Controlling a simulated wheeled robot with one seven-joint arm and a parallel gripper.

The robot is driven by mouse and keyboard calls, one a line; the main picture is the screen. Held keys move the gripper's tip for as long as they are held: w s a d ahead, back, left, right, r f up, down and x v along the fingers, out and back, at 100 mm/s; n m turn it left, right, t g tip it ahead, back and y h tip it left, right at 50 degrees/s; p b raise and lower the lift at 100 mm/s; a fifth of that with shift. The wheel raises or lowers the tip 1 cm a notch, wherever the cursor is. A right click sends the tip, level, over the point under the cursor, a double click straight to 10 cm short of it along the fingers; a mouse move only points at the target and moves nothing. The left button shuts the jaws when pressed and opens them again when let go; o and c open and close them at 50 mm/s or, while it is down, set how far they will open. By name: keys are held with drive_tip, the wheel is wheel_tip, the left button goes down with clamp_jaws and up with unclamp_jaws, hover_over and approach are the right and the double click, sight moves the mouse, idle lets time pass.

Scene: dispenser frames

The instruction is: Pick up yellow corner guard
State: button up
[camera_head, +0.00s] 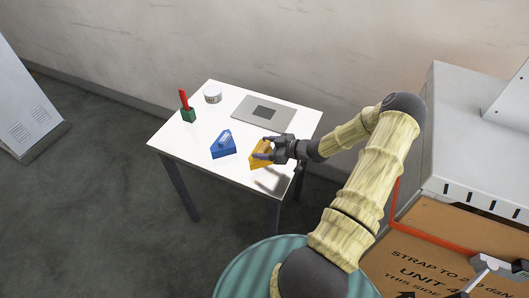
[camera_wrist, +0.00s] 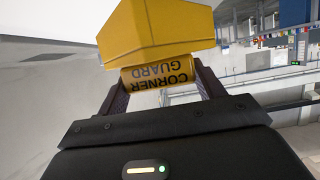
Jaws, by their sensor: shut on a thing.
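The yellow corner guard (camera_head: 260,157) is at the front right part of the white table, between the fingers of my gripper (camera_head: 270,149). In the wrist view the corner guard (camera_wrist: 155,32) fills the top middle, and its lower part with the words "CORNER GUARD" sits between the two dark fingers. My gripper (camera_wrist: 160,82) is shut on it. A shadow lies on the table below and right of it; whether it touches the table I cannot tell.
A blue triangular piece (camera_head: 223,146) stands just left of the corner guard. A grey plate (camera_head: 263,112), a white round container (camera_head: 212,94) and a green holder with a red item (camera_head: 187,110) are on the white table (camera_head: 180,146). A cabinet and a cardboard box (camera_head: 420,245) are at right.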

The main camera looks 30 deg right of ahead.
wheel_tip(320, 180, up, 7)
drive_tip(key=shift+r+b, duration=0.2)
drive_tip(key=shift+b, duration=0.1)
idle(0.5)
